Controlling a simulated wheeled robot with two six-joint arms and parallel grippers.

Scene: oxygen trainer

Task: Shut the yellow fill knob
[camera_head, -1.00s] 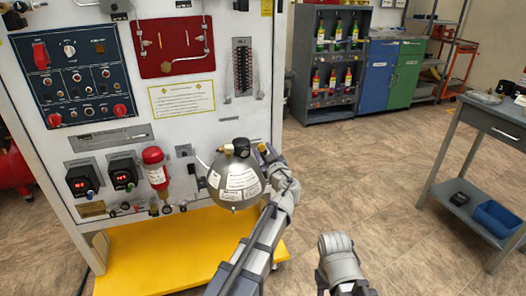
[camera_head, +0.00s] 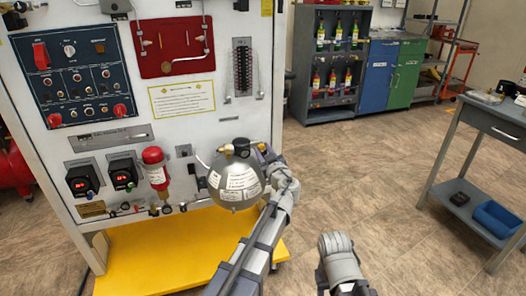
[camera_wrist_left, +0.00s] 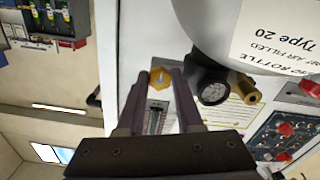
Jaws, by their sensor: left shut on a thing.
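The yellow fill knob (camera_wrist_left: 160,78) shows between the fingertips in the left wrist view. My left gripper (camera_wrist_left: 159,84) is shut on it, one finger on each side. In the head view my left gripper (camera_head: 265,153) is at the right side of the round grey bottle (camera_head: 236,180), near its top. The knob is mostly hidden there behind the fingers. The bottle has white labels and a black gauge (camera_wrist_left: 213,92), with a brass fitting (camera_wrist_left: 243,90) beside it.
The white trainer panel (camera_head: 215,110) stands behind the bottle, with a red cylinder (camera_head: 155,168) on the left. A yellow base (camera_head: 150,255) lies below. A grey table (camera_head: 490,120) stands at the right. The floor between is clear.

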